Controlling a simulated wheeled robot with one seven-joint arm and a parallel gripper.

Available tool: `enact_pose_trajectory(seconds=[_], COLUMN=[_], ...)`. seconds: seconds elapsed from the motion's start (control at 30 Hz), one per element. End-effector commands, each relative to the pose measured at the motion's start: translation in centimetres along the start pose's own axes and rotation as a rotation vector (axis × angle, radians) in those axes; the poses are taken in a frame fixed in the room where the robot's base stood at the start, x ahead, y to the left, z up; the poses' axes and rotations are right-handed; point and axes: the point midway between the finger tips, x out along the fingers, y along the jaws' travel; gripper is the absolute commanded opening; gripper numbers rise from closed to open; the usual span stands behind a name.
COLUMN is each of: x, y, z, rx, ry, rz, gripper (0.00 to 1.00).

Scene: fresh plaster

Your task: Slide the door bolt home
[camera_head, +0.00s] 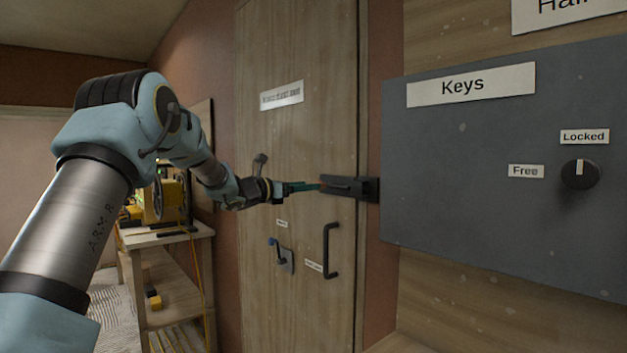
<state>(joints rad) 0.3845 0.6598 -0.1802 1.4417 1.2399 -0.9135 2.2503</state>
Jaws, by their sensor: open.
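The door bolt (344,185) is a dark fitting on the right edge of the wooden door (300,125), level with the middle of the picture. Its right end meets a dark block (370,189) at the door frame; whether the bar enters that block is too small to tell. My gripper (318,186) is open, with its teal fingers at the left end of the bolt. An orange spot shows at the fingertips. I cannot tell whether the fingers touch the bolt or stand around its knob.
Below the bolt are a black pull handle (327,251) and a lever handle (286,258). A grey Keys panel (500,150) with a black knob (580,174) stands at the right. A wooden shelf unit (170,240) with yellow equipment is at the left, behind my arm.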

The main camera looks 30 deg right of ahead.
Motion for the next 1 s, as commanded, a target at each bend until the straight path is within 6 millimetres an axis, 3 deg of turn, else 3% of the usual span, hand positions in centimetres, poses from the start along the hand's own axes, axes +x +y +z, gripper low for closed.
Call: enact_pose_trajectory(seconds=[0.2, 0.57, 1.0], x=[2.6, 3.1, 3.1], y=[0.0, 0.0, 0.1], z=[0.1, -0.1, -0.1], rx=[-0.001, -0.001, -0.001], ry=[0.0, 0.0, 0.001], rz=[0.001, 0.002, 0.002], gripper=[0.71, 0.71, 0.24])
